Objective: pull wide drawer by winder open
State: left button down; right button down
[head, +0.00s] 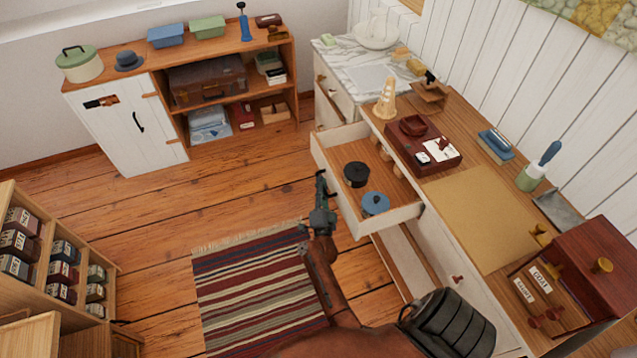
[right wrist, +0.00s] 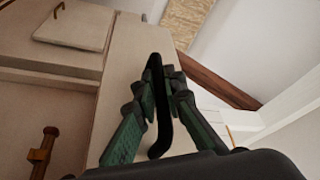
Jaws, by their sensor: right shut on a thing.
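The wide drawer (head: 348,208) stands pulled out from the desk into the room, its inside showing. A black lidded pot (head: 356,174) and a blue lidded pot (head: 375,203) are in it. My right gripper (head: 321,192) is at the outside of the drawer front. In the right wrist view its green fingers are shut on a black bar handle (right wrist: 157,112) of the pale drawer front (right wrist: 122,70). I cannot tell surely which thing is the winder; a dark red box-shaped device (head: 422,146) stands on the desk above the drawer. My left gripper is out of view.
A striped rug (head: 260,290) lies on the floor left of my right arm. A low cabinet (head: 130,125) stands at the back left and a shelf of dark boxes (head: 60,265) at the left. The plank floor between is clear.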

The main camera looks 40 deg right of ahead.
dwell(0.3)
jog(key=c, duration=2)
grip_release()
jog(key=shift+a, duration=0.1)
